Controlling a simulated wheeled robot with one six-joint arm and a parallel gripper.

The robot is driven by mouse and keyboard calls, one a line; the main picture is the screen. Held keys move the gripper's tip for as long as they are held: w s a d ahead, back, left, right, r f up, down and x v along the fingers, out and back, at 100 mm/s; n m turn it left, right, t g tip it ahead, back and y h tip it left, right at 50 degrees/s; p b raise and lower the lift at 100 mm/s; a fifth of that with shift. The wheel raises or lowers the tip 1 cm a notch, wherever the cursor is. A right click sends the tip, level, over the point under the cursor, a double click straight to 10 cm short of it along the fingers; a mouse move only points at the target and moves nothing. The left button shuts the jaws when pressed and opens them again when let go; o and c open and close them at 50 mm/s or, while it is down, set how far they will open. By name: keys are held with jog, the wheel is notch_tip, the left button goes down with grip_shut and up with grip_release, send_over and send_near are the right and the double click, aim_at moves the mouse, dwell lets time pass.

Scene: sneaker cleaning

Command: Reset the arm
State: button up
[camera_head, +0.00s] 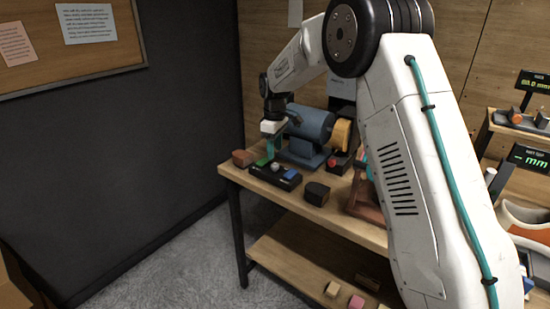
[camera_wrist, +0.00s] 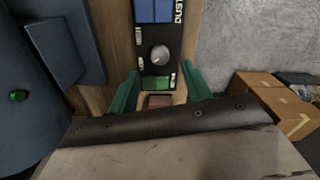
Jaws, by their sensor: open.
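My gripper (camera_head: 271,148) is at the far left end of the workbench, pointing down close above a black control box (camera_head: 284,182). In the wrist view my gripper (camera_wrist: 160,88) shows two teal fingers spread apart with nothing held between them. The control box (camera_wrist: 174,48) there has a grey knob, a blue part and a green switch (camera_wrist: 156,83). The green switch lies between the fingers in that view; I cannot tell whether a finger touches it. My white arm reaches over the bench from the right and hides part of it.
A blue motor-like machine (camera_head: 309,123) with a yellow wheel (camera_head: 341,134) stands just right of my gripper. A brown block (camera_head: 243,158) and a dark block (camera_head: 316,193) sit on the bench (camera_head: 330,215). Cardboard boxes (camera_wrist: 258,90) lie on the floor. A dark wall (camera_head: 185,100) is at left.

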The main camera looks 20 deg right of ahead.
jog(key=shift+r, duration=1.15)
jog(key=shift+m, duration=0.3)
jog(key=s+d+r+m, duration=0.1)
jog(key=s+r+m, duration=0.2)
jog(key=s, duration=1.3)
jog(key=s+d+r+m+t, duration=0.1)
jog(key=s+r+m, duration=0.2)
jog(key=s, duration=1.3)
jog(key=s+d+r+m, duration=0.1)
jog(key=s+r+m, duration=0.2)
jog(key=s, duration=1.4)
jog(key=shift+r, duration=0.85)
